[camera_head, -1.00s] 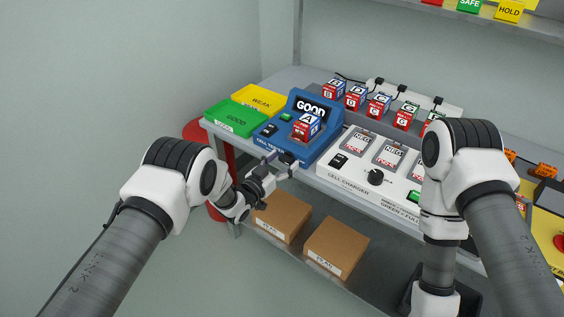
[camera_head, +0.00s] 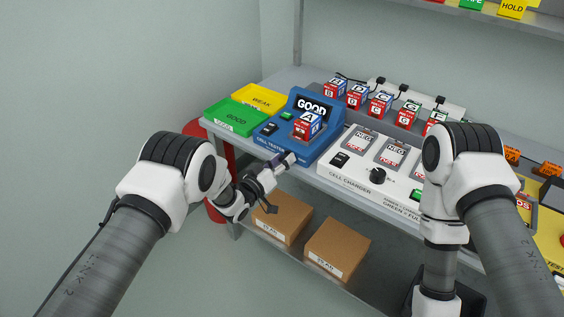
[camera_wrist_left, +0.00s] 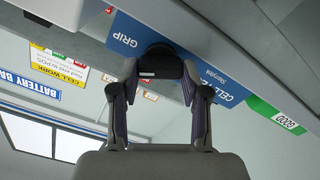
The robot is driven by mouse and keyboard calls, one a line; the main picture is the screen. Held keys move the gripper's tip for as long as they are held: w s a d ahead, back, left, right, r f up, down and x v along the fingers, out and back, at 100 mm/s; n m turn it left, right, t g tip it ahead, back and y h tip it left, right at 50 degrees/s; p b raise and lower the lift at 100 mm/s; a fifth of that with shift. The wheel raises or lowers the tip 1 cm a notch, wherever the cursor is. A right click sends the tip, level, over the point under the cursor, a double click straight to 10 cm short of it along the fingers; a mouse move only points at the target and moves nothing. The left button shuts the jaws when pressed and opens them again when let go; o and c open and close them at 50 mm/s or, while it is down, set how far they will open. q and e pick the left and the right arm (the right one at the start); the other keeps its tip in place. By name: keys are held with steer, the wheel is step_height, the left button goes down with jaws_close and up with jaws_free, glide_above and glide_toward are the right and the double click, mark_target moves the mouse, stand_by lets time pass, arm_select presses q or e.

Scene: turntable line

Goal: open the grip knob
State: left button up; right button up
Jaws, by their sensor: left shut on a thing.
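The grip knob (camera_wrist_left: 160,53) is a dark, rounded knob at the blue GRIP label, which shows in the left wrist view. It sits between the two fingers of my left gripper (camera_wrist_left: 160,76), which is shut on it. There the gripper hides the knob. The tester's screen reads GOOD, and a red, white and blue cell marked A (camera_head: 308,125) stands on it. My right gripper is out of the picture.
A green GOOD tray (camera_head: 236,117) and a yellow WEAK tray (camera_head: 262,97) lie left of the tester. The white cell charger (camera_head: 352,176) stands to its right. Cardboard boxes (camera_head: 336,247) sit on the shelf below. Several more cells stand behind.

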arm_select(q)
steer(key=o, duration=1.1)
steer(key=shift+o, duration=0.2)
